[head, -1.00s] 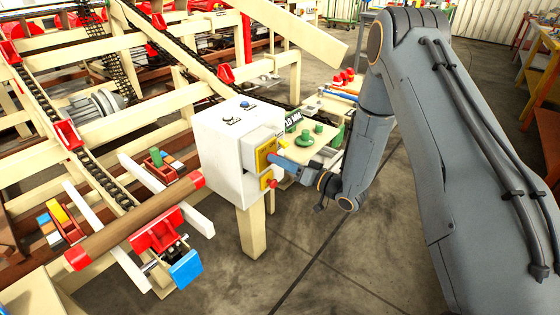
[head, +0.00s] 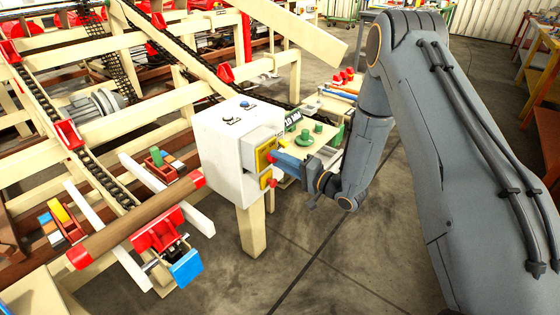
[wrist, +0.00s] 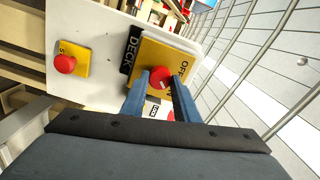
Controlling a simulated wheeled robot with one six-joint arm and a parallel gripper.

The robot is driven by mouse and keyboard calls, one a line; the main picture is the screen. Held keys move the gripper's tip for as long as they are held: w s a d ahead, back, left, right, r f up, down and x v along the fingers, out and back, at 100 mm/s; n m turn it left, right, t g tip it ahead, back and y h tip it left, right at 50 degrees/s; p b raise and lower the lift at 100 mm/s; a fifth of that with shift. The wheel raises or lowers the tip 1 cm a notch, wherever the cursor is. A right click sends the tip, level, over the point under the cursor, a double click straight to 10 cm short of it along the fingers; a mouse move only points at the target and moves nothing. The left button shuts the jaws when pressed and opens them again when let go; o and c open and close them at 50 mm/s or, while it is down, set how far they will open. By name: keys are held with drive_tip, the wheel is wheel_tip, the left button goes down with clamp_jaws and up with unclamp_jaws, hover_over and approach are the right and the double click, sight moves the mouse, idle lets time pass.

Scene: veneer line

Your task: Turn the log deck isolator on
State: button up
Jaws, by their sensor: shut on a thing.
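The log deck isolator is a red rotary knob (wrist: 161,77) on a yellow plate (wrist: 166,56) marked OFF, beside a black label reading DECK (wrist: 131,49) in the wrist view. My gripper (wrist: 160,82) is shut on the knob, with one blue finger on each side of it. In the head view my gripper (head: 278,161) reaches the right face of the white control box (head: 221,150). The knob's exact setting is hard to read.
A red push button (wrist: 65,63) on a smaller yellow plate sits on the same box face. The log deck with its brown log (head: 140,218) and chains lies to the left. Green round parts (head: 304,138) rest on a surface behind my wrist. The floor in front is clear.

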drive_tip(key=shift+m, duration=0.3)
drive_tip(key=o, duration=1.1)
drive_tip(key=shift+c, duration=0.2)
drive_tip(key=b+v, duration=0.1)
drive_tip(key=v, duration=0.6)
drive_tip(key=shift+s+d, duration=0.2)
drive_tip(key=shift+d, duration=0.15)
drive_tip(key=shift+w, duration=0.1)
